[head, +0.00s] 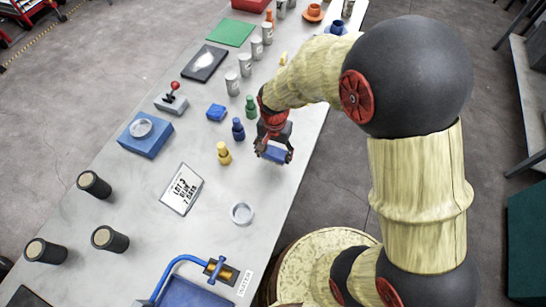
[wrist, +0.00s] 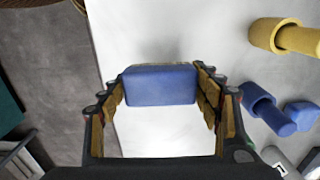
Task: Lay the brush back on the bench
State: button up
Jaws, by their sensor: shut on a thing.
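My gripper (head: 273,145) is shut on the brush (head: 275,155), a small blue block. In the wrist view the brush (wrist: 160,85) sits crosswise between the two fingers, with a thin brownish fringe along its far side. The gripper points down over the right part of the pale grey bench (head: 215,205), near its right edge. The brush seems close to the bench top, but I cannot tell whether it touches.
Yellow (head: 224,153), blue (head: 238,129) and green (head: 250,106) bottle-like pieces stand left of my gripper. Bare bench lies between the dish and my gripper. The floor begins past the right edge.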

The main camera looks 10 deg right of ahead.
aim_at(273, 157)
jog(key=shift+w+f, duration=0.55)
jog(key=shift+f, duration=0.2)
jog(key=shift+w+a+f+b, duration=0.1)
jog(key=shift+f+b, duration=0.3)
jog(key=shift+f, duration=1.15)
jog(key=shift+f, duration=0.1)
jog(key=o, duration=1)
jog(key=shift+o, duration=0.5)
